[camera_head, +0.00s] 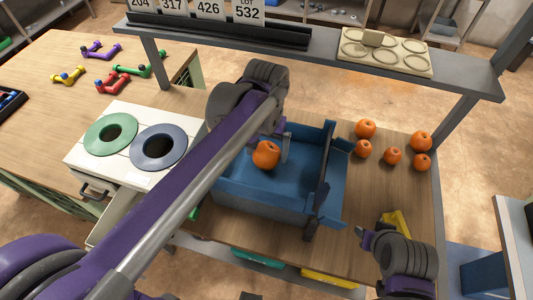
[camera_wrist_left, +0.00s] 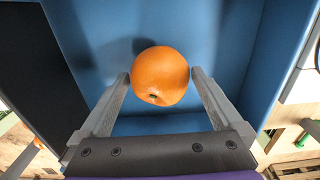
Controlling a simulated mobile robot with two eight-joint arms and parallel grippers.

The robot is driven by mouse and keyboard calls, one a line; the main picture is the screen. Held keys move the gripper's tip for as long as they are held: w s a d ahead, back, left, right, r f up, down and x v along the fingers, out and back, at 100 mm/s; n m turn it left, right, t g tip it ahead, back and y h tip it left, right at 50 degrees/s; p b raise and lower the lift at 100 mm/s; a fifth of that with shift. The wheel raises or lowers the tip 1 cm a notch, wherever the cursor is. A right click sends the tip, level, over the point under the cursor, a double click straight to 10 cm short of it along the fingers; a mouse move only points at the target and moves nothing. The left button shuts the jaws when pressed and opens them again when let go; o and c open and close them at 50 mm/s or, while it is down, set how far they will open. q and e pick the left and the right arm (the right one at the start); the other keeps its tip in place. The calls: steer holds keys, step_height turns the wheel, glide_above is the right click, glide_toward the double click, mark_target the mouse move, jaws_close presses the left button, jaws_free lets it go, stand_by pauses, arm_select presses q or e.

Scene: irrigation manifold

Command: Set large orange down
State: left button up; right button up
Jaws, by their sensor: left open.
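A large orange (camera_head: 266,155) is inside the blue bin (camera_head: 262,203), near its back wall. It also shows in the left wrist view (camera_wrist_left: 160,74), in front of the bin's blue surface. My left gripper (camera_head: 277,146) reaches into the bin with its fingers open on either side of the orange. In the left wrist view the fingertips lie close beside the fruit; contact is hard to judge. My left arm covers part of the bin's left side. My right gripper (camera_head: 364,238) is low at the right, away from the bin; its jaw gap is unclear.
Several oranges (camera_head: 392,155) lie on the wooden table right of the bin. A white box with green (camera_head: 92,149) and blue (camera_head: 136,154) rings stands left. A grey shelf (camera_head: 468,76) with a cream tray (camera_head: 352,58) spans behind. A yellow object (camera_head: 396,222) is near my right gripper.

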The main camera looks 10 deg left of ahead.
mark_target(266, 148)
arm_select(q)
step_height(266, 148, up, 10)
steer(key=shift+f, duration=0.1)
stand_by(0.4)
